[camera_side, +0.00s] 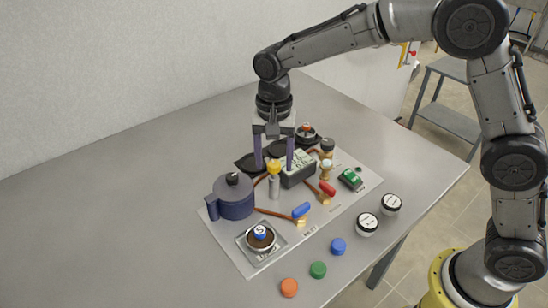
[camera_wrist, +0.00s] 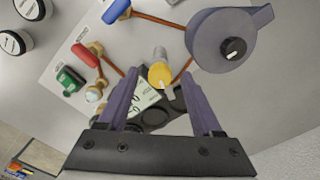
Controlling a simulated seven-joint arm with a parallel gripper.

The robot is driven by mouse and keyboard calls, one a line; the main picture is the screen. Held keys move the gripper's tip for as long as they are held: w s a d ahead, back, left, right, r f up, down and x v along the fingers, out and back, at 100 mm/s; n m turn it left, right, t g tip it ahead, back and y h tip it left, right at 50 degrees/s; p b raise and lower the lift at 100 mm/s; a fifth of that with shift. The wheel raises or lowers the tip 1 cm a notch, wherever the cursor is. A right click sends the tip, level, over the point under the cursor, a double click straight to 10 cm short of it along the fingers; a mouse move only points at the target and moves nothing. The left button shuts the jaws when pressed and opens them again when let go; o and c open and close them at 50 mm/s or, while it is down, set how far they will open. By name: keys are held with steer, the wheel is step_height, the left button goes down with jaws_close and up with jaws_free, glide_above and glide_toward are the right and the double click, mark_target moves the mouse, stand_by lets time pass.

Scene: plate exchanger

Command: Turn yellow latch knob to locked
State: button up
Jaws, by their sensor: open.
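The yellow latch knob (camera_side: 274,167) tops a pale upright post on the grey mounting plate (camera_side: 241,259). In the wrist view the yellow knob (camera_wrist: 161,75) shows a pale pointer bar on its top and lies beyond the fingers, near the middle. My gripper (camera_side: 273,168) points down with its two purple fingers apart and nothing between them. In the side view it appears behind the knob; contact is not seen. In the wrist view the open fingers (camera_wrist: 162,100) reach toward the knob. Any lock markings are too small to read.
A dark blue pot-like housing (camera_side: 236,197) stands left of the knob. A grey display box (camera_side: 298,168) is to its right. Blue (camera_side: 301,211) and red (camera_side: 327,188) handles sit on copper pipes. Loose coloured caps (camera_side: 318,269) lie in front. The table's left side is clear.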

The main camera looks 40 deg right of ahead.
steer(key=shift+c, duration=0.4)
jaws_close()
steer(key=n, duration=0.4)
steer(key=shift+r+n, duration=0.1)
steer(key=shift+n, duration=0.2)
steer(key=n, duration=0.4)
steer(key=shift+n, duration=0.3)
steer(key=n, duration=0.4)
steer(key=shift+n, duration=2.4)
